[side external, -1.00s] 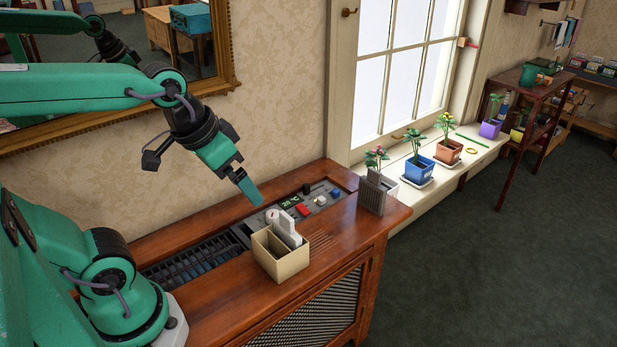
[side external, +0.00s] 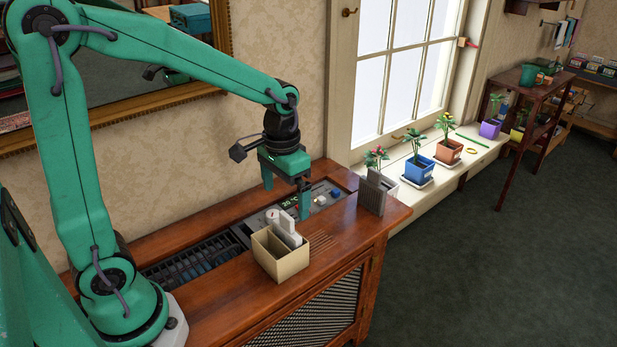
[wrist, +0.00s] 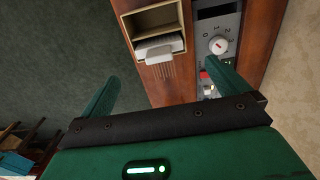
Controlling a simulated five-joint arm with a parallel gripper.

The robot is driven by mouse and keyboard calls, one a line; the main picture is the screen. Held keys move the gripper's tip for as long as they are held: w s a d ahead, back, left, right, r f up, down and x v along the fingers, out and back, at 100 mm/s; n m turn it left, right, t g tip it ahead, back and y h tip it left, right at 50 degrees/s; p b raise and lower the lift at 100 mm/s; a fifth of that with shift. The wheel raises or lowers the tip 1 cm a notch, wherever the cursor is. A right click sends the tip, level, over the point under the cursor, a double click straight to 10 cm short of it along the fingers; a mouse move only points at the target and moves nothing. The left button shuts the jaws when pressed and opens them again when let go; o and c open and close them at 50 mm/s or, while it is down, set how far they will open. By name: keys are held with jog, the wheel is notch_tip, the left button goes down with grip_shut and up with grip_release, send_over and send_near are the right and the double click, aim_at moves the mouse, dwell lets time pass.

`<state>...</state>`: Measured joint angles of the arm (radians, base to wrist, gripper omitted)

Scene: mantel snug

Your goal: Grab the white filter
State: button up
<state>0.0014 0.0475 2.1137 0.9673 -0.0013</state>
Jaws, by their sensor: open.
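The white filter (side external: 286,228) stands upright in an open beige box (side external: 280,262) on the wooden cabinet, its top sticking out above the rim. In the wrist view the filter's white top (wrist: 158,54) shows in the beige box (wrist: 152,24), beyond the fingertips. My gripper (side external: 287,194) is open and empty, pointing down above the control panel, behind and above the box in the side view. Its two fingers (wrist: 168,86) are spread wide in the wrist view, with the filter apart from both.
The control panel (wrist: 207,95) has a white dial (wrist: 218,45) and small knobs close to one finger. A grey slatted block (side external: 371,196) stands at the cabinet's right end. Potted plants (side external: 419,168) line the windowsill. The cabinet top right of the box is clear.

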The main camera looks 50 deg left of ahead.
aim_at(287, 215)
jog(key=shift+w+f, duration=0.2)
jog(key=shift+f, duration=0.05)
jog(key=shift+f, duration=0.1)
jog(key=shift+s+d+f, duration=0.1)
jog(key=shift+s+f, duration=0.05)
jog(key=shift+f, duration=3.65)
jog(key=c, duration=1.3)
jog(key=shift+r, duration=0.15)
jog(key=shift+r, duration=4.9)
